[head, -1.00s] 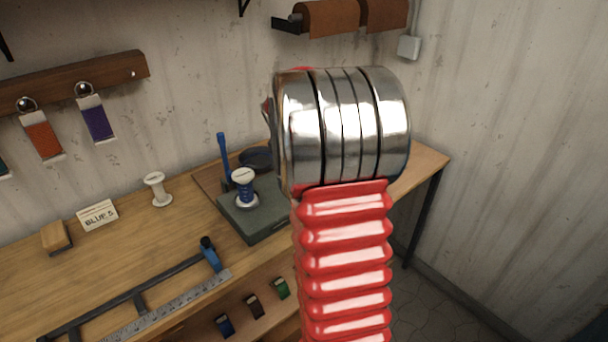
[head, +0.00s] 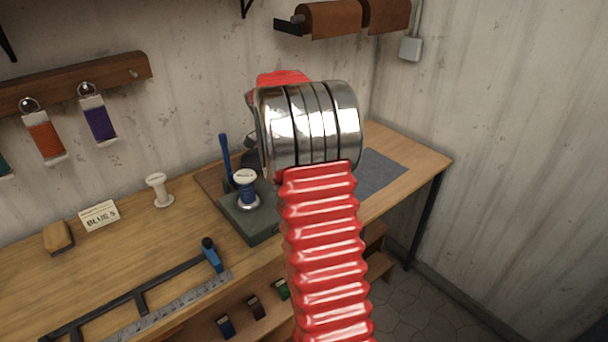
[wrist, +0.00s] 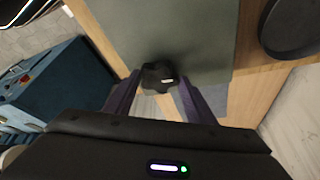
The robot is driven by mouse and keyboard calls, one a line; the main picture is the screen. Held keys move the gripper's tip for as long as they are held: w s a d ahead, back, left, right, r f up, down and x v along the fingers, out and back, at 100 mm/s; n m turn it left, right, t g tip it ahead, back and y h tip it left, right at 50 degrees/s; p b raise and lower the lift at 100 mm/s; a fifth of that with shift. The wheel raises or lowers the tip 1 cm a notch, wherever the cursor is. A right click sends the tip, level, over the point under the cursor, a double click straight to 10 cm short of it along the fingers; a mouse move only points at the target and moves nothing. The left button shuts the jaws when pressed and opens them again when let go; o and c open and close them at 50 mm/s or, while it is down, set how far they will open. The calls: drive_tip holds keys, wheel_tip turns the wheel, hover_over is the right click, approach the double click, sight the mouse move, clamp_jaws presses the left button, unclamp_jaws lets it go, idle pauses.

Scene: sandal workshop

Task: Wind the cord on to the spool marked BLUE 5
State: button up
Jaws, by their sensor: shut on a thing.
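A white spool with blue cord (head: 246,192) stands upright on a grey-green winder base (head: 262,229) in the head view. The "BLUE 5" card (head: 99,216) stands on the bench to its left, with a bare white spool (head: 159,191) beside it. My gripper is hidden behind my red arm in the head view. In the wrist view my gripper (wrist: 160,82) is shut on a dark knob (wrist: 160,75) in front of the grey-green base (wrist: 165,30). What the knob is fixed to is hidden. The spool does not show in the wrist view.
A blue upright handle (head: 225,158) stands behind the winder. A dark round dish (wrist: 292,25) lies right of the base in the wrist view. A clamp bar (head: 140,296) and steel ruler (head: 170,313) lie at the front. A grey mat (head: 382,172) lies right.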

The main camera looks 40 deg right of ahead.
drive_tip(key=shift+w+m, duration=0.1)
drive_tip(key=shift+m, duration=0.5)
drive_tip(key=o, duration=1)
drive_tip(key=shift+o, duration=0.2)
drive_tip(key=shift+r, duration=0.1)
drive_tip(key=v, duration=1.3)
drive_tip(key=shift+w+r, duration=0.2)
drive_tip(key=shift+w, duration=0.05)
drive_tip(key=shift+d, duration=0.1)
